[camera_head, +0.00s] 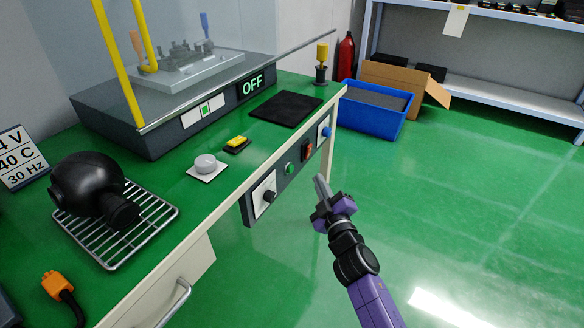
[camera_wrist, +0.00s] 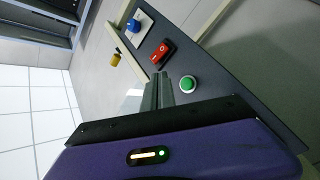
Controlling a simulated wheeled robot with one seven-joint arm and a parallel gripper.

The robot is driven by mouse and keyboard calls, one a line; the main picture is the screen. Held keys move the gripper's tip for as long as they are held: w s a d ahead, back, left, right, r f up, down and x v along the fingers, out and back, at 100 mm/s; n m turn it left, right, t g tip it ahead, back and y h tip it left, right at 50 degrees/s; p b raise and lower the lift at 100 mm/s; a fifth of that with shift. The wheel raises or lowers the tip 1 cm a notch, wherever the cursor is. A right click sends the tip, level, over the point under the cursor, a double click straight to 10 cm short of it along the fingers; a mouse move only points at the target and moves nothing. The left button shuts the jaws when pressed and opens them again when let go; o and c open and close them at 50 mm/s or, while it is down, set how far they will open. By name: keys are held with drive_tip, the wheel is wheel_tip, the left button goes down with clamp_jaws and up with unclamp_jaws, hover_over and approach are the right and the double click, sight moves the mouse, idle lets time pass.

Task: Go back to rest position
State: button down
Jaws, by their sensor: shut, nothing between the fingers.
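My gripper (camera_head: 321,186) is shut and empty at the end of my purple and black arm. In the head view it is in front of the bench's control panel (camera_head: 279,180), to the right of the panel in the picture. In the wrist view the shut fingers (camera_wrist: 160,90) point toward the panel, between the red switch (camera_wrist: 161,53) and the green button (camera_wrist: 189,83). I cannot tell whether the fingertips touch the panel.
The green bench (camera_head: 225,170) carries a black mask-like object (camera_head: 90,188) on a wire rack, a yellow button and a machine reading OFF. A blue bin (camera_head: 372,112) and a cardboard box stand behind. The green floor at right is clear.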

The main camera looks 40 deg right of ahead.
idle(0.8)
drive_tip(key=s+a+r+m+g+y, duration=0.1)
drive_tip(key=s+a+m+y, duration=0.15)
drive_tip(key=s+a, duration=0.75)
drive_tip(key=s+a+r+m+y, duration=0.1)
drive_tip(key=s+a+y, duration=0.35)
drive_tip(key=s, duration=1.05)
drive_tip(key=s+a+r+m+g+y, duration=0.1)
drive_tip(key=s+a, duration=0.9)
drive_tip(key=s, duration=0.2)
wheel_tip(320, 180, up, 17)
drive_tip(key=p, duration=1.7)
drive_tip(key=shift+s+a, duration=0.15)
drive_tip(key=shift+s, duration=0.2)
drive_tip(key=c, duration=2.1)
unclamp_jaws()
